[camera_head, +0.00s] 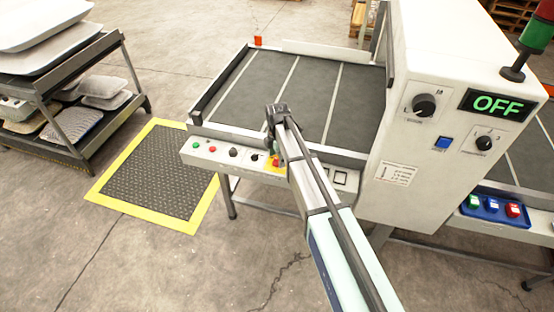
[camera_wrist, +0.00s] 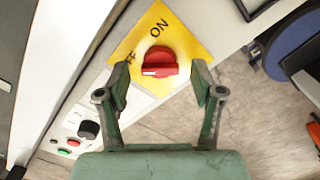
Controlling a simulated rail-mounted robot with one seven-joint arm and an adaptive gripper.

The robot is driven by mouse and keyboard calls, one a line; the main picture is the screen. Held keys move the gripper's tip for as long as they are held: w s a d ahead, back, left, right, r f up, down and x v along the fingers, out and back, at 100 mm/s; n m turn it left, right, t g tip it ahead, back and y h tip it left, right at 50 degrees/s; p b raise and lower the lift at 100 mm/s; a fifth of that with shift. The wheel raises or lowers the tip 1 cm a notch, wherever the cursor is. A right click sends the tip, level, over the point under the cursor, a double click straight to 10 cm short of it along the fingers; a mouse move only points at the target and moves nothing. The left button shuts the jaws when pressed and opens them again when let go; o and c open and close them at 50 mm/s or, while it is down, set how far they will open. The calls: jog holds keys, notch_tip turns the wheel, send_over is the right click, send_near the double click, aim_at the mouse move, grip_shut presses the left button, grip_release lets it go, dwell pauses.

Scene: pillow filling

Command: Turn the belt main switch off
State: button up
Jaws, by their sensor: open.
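The belt main switch is a red rotary knob (camera_wrist: 160,62) on a yellow plate (camera_wrist: 178,35) in the wrist view. The plate is marked ON above the knob and OFF to its left, partly hidden by a finger. The knob's grip lies roughly sideways in the picture; which mark it points to is hard to tell. My gripper (camera_wrist: 160,73) is open, its fingers on either side of the knob with gaps showing.
Small buttons (camera_head: 233,152) sit left of the switch. A white cabinet (camera_head: 400,200) with dials and a green OFF display (camera_head: 494,104) rises to the right. The dark belt (camera_head: 315,85) is empty. A yellow-edged mat (camera_head: 160,175) and a pillow rack (camera_head: 75,110) are left.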

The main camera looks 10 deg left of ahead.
aim_at(277, 160)
notch_tip(277, 160, up, 11)
dwell(0.4)
jog(key=s+d+f+m+g+h+p, duration=0.1)
jog(key=s+d+f+m, duration=0.35)
jog(key=s+d, duration=0.35)
jog(key=s+d+f+m+g+p, duration=0.1)
jog(key=s+d+f+m, duration=0.35)
jog(key=d, duration=0.55)
jog(key=s+d+f+m+g+h+p, duration=0.1)
jog(key=s+d+f+m+p, duration=0.1)
jog(key=s+d+f+m, duration=0.35)
jog(key=s+d+f+m+g+b, duration=0.1)
jog(key=s+f+m, duration=0.2)
jog(key=s+f, duration=0.4)
jog(key=s+d+f+m+g+y+b, duration=0.1)
jog(key=s+f+m, duration=0.3)
jog(key=s, duration=1.2)
jog(key=s+d+f+m+g+y+b, duration=0.1)
jog(key=s+d+f+m+b, duration=0.1)
jog(key=s+f, duration=0.8)
jog(key=shift+s+d+f+m+g, duration=0.4)
jog(key=shift+s+d+m, duration=0.05)
jog(key=shift+s+m, duration=0.6)
